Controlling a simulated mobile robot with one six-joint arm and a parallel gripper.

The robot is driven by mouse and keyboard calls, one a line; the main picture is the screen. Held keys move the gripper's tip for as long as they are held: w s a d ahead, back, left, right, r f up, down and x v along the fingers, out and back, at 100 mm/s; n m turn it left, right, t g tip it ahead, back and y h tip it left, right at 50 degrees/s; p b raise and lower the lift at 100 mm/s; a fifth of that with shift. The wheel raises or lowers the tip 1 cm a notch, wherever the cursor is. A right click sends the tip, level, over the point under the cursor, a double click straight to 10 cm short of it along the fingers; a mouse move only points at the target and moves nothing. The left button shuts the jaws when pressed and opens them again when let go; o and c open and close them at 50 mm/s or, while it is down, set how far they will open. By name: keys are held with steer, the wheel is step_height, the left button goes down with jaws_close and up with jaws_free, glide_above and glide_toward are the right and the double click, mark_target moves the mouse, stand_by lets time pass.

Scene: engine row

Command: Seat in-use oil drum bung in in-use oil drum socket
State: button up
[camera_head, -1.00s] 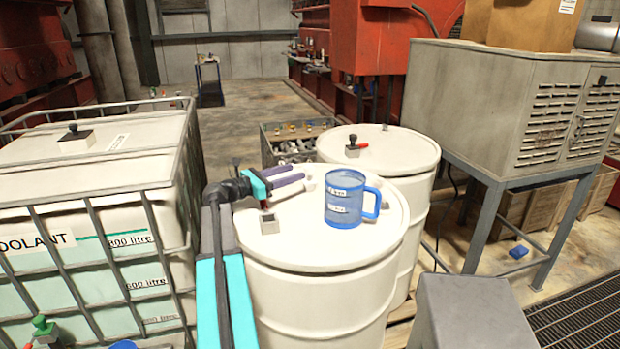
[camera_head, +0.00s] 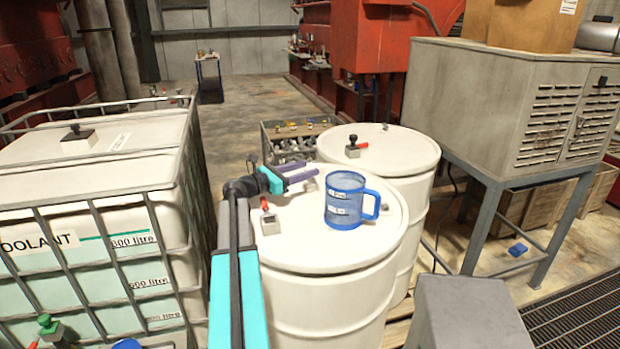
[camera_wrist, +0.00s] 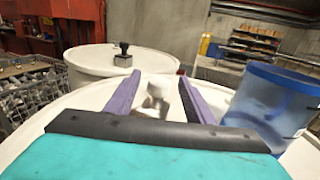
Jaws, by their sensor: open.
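The in-use oil drum (camera_head: 325,250) is the near cream drum. Its socket, a small grey block with a dark square opening (camera_head: 271,226), sits on the lid's left side, with a red lever beside it. My gripper (camera_head: 316,170) is over the far part of the lid, right of and beyond the socket. It is open, with purple fingers apart. In the wrist view, a small pale knobbed piece, apparently the bung (camera_wrist: 157,97), shows between the fingers (camera_wrist: 160,78). I cannot tell whether they touch it. In the head view the piece is mostly hidden.
A blue measuring jug (camera_head: 344,207) stands on the same lid, close to the right of my gripper; it also shows in the wrist view (camera_wrist: 270,100). A second drum (camera_head: 415,152) with a black-knobbed fitting (camera_head: 352,147) stands behind. The caged coolant tank (camera_head: 130,160) is left.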

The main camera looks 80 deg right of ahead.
mark_target(305, 182)
steer(key=shift+s+d, duration=0.1)
steer(key=shift+s, duration=0.05)
stand_by(0.4)
steer(key=c, duration=1.2)
steer(key=shift+r, duration=0.1)
steer(key=shift+r+b, duration=0.75)
steer(key=shift+r, duration=0.85)
steer(key=shift+w+a+r+b, duration=0.25)
steer(key=shift+w+a+b, duration=0.25)
steer(key=shift+a, duration=2.15)
steer(key=shift+w+a+r+b, duration=0.35)
steer(key=shift+a+b, duration=0.3)
steer(key=shift+a, duration=2)
steer(key=shift+w+a+r+b, duration=0.2)
steer(key=shift+w+a+b, duration=0.35)
steer(key=shift+a, duration=2.1)
steer(key=shift+r, duration=0.1)
